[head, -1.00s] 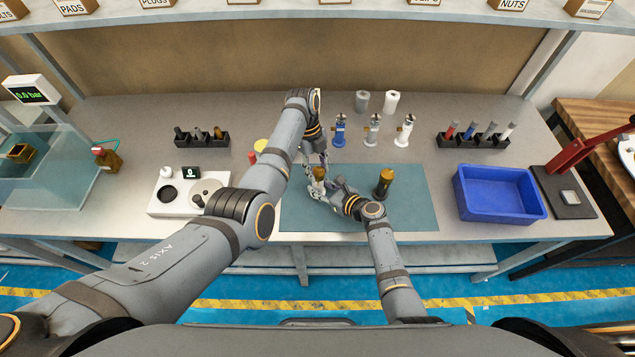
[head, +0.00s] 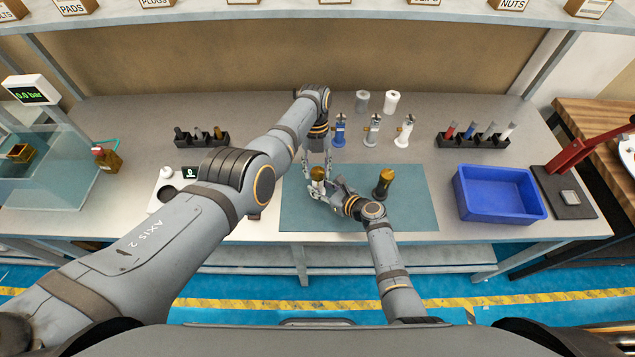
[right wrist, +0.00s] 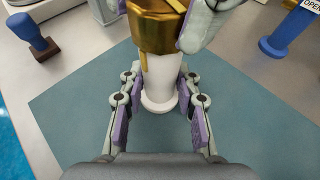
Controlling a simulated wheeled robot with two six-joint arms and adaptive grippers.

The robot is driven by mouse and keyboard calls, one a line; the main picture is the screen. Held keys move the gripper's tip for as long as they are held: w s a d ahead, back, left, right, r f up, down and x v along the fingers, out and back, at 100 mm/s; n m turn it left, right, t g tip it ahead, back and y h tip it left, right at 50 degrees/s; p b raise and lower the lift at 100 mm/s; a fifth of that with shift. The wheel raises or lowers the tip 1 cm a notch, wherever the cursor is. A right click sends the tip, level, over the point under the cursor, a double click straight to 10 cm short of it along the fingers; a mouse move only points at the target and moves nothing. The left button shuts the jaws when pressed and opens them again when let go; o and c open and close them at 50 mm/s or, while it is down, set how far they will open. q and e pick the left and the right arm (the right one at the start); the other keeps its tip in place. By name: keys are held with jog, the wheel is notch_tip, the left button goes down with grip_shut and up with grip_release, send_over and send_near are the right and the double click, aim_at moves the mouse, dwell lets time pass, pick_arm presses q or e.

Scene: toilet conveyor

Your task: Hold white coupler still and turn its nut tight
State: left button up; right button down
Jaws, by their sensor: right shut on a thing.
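The white coupler (head: 318,187) stands upright on the teal mat (head: 420,215), with a brass nut (head: 318,173) on its top. Both show in the right wrist view, the white body (right wrist: 158,85) below the nut (right wrist: 155,25). My right gripper (head: 330,193) is shut on the coupler's body, its purple pads (right wrist: 155,115) on either side. My left gripper (head: 318,167) comes down from behind, its fingers spread around the nut. In the right wrist view one left finger is close against the nut's right side and the other stands behind its left side.
A black and amber fitting (head: 384,183) stands on the mat to the right. Behind are blue, grey and white valve fittings (head: 372,130). A blue bin (head: 500,193) is right of the mat. My left arm covers much of the white device (head: 165,190).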

pick_arm(q)
jog(key=o, duration=0.5)
jog(key=shift+c, duration=0.2)
